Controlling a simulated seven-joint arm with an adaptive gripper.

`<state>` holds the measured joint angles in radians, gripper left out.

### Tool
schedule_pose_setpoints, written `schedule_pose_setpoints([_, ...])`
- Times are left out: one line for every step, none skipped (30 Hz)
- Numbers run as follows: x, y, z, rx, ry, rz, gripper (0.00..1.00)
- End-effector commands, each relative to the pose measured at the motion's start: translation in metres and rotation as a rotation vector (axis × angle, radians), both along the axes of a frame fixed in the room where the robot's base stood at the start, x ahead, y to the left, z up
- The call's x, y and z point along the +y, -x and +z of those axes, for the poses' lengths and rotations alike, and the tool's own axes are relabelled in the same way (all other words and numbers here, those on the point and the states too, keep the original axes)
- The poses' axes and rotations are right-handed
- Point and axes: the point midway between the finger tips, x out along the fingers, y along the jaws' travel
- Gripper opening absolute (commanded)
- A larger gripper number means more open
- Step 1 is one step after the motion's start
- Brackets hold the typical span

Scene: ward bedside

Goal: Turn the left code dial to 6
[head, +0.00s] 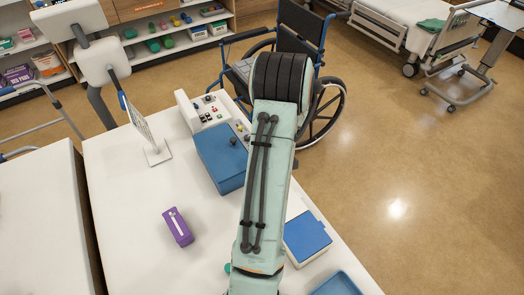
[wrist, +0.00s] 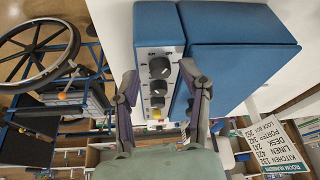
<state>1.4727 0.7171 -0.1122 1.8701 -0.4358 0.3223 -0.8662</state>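In the wrist view, a blue box (wrist: 238,62) has a light grey panel along its left side. A column of black dials sits on the panel, with a large dial (wrist: 159,67) at the top and smaller ones (wrist: 158,88) below. I cannot tell which dial is the left one or what numbers they show. My gripper (wrist: 158,72) is open, its two fingers on either side of the large dial. I cannot tell whether they touch it. In the head view, my arm hides the gripper; the blue box (head: 219,158) shows left of the arm.
A white control unit (head: 206,112) stands behind the box. A sign on a stand (head: 145,135) and a purple object (head: 177,226) are left on the white table (head: 125,215). A blue-lidded box (head: 306,236) is at right. A wheelchair (head: 327,110) stands beyond the table.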

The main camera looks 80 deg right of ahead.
Motion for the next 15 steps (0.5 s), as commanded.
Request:
schedule_pose_setpoints([0.0006, -0.0007, -0.0001, -0.001, -0.001, 0.002, 0.47])
schedule_pose_setpoints([0.0006, -0.0008, 0.0001, -0.001, -0.001, 0.002, 0.47])
schedule_pose_setpoints([0.0006, -0.0008, 0.0001, -0.002, -0.002, 0.002, 0.47])
schedule_pose_setpoints([0.0006, -0.0008, 0.0001, -0.002, -0.002, 0.002, 0.47])
schedule_pose_setpoints([0.0006, -0.0009, 0.0001, -0.002, -0.002, 0.002, 0.47])
schedule_pose_setpoints([0.0005, -0.0007, 0.0002, -0.002, -0.001, 0.005, 0.47])
schedule_pose_setpoints([0.0004, -0.0006, 0.0002, -0.002, -0.001, 0.009, 0.47])
schedule_pose_setpoints([0.0001, -0.0005, 0.0002, -0.002, -0.001, 0.018, 0.47])
schedule_pose_setpoints([-0.0005, -0.0003, 0.0002, -0.002, 0.001, 0.038, 0.47])
schedule_pose_setpoints([-0.0007, 0.0000, 0.0002, -0.002, 0.000, 0.058, 0.47])
schedule_pose_setpoints([-0.0008, 0.0002, 0.0000, -0.002, -0.001, 0.085, 0.47])
schedule_pose_setpoints([-0.0018, 0.0009, 0.0002, -0.001, 0.000, 0.129, 0.47])
schedule_pose_setpoints([-0.0021, 0.0011, 0.0001, -0.002, 0.000, 0.171, 0.47])
schedule_pose_setpoints([-0.0028, 0.0008, 0.0000, -0.003, 0.001, 0.221, 0.47])
schedule_pose_setpoints([-0.0036, 0.0014, 0.0001, -0.003, 0.001, 0.292, 0.47])
